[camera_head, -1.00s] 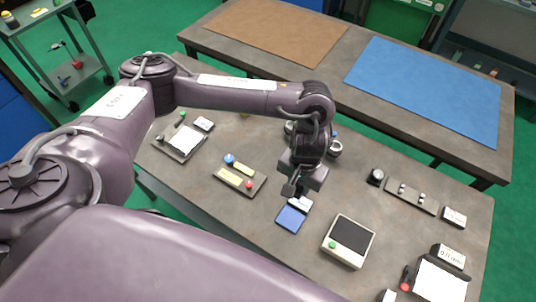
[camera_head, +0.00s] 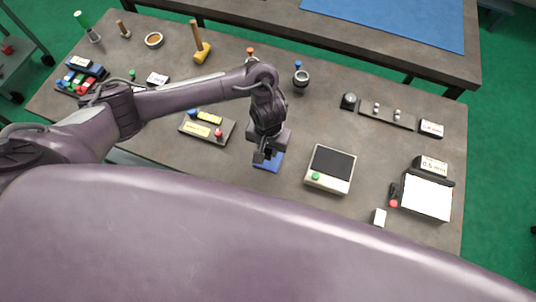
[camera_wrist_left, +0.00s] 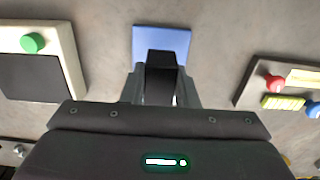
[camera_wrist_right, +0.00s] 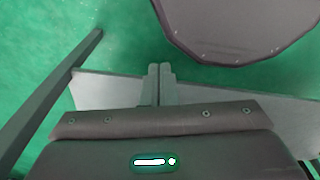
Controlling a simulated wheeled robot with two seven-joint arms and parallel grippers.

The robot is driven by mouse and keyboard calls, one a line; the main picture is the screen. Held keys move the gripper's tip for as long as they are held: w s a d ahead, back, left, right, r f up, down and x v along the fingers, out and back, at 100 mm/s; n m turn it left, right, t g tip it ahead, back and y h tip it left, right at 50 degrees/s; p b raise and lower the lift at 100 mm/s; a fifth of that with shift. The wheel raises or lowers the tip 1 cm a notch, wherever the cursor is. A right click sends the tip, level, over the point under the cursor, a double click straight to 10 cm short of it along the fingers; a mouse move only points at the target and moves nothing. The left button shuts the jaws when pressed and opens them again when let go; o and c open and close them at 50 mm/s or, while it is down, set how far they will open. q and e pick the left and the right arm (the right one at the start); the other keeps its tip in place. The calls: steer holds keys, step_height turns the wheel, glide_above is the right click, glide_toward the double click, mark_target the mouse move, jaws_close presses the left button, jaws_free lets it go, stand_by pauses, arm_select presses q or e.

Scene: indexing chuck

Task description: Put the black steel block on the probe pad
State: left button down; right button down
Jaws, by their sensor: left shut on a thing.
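My left gripper (camera_head: 264,156) points down over a small blue pad (camera_head: 270,165) on the bench. In the left wrist view it is shut on the black steel block (camera_wrist_left: 161,72), which covers part of the blue pad (camera_wrist_left: 176,34). I cannot tell whether the block touches the pad. No lettering on the pad shows, so I cannot tell from its look whether it is the probe pad. My right gripper (camera_wrist_right: 160,84) shows only in its wrist view, with its fingers together and nothing between them.
Right of the gripper stands a cream box (camera_head: 329,169) with a black top and green button. Left of it lies a tray (camera_head: 207,127) with red and blue knobs. A paper stand (camera_head: 427,196) and a rail (camera_head: 388,114) are further right. Bare bench lies behind the gripper.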

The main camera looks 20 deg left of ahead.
mark_target(268, 155)
arm_select(q)
steer(key=shift+f, duration=2.1)
arm_select(e)
steer(key=shift+d+f, duration=0.2)
steer(key=shift+d, duration=0.5)
arm_select(q)
steer(key=c, duration=1.1)
jaws_free()
steer(key=shift+f, duration=0.15)
step_height(268, 155, up, 5)
step_height(268, 155, up, 7)
steer(key=p, duration=0.3)
steer(key=shift+r+p, duration=0.2)
steer(key=shift+p, duration=0.1)
arm_select(e)
steer(key=r, duration=0.4)
steer(key=shift+a, duration=0.2)
steer(key=shift+d, duration=0.15)
